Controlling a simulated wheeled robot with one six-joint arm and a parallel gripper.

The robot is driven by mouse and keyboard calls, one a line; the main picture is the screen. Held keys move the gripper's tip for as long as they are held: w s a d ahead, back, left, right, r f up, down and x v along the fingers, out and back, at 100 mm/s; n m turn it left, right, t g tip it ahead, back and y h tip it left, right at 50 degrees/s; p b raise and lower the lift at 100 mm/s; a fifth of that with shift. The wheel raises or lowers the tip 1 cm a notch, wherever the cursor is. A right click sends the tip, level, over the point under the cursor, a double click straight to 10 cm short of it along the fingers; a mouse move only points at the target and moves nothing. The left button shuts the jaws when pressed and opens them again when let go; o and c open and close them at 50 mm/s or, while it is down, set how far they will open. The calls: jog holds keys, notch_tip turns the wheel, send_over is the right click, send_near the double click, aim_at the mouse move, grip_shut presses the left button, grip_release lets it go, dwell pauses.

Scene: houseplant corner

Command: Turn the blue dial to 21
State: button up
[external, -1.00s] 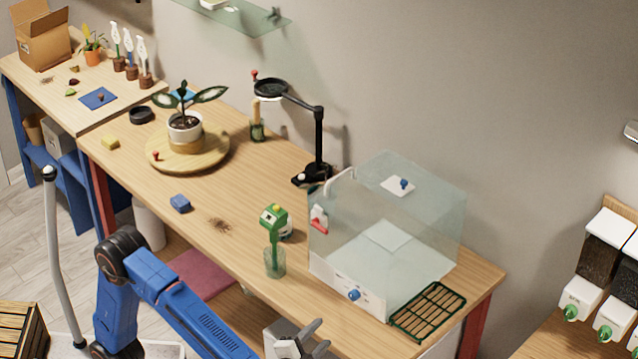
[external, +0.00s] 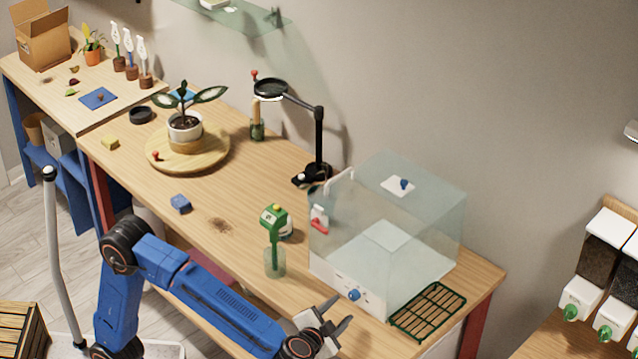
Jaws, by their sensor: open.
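The blue dial (external: 354,295) sits on the white front panel (external: 335,284) of a clear box (external: 400,230) at the right end of the workbench. Small marks show around the dial, but its numbers and setting are too small to read. My gripper (external: 334,311) is open and empty, with its fingers spread. In the picture it is just below and left of the dial, apart from it. A second blue knob (external: 403,184) sits on a white plate on top of the box.
A green-edged slatted rack (external: 428,311) lies right of the panel. A magnifier lamp (external: 318,150) stands behind.

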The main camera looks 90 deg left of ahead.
aim_at(352, 297)
jog(key=x, duration=0.7)
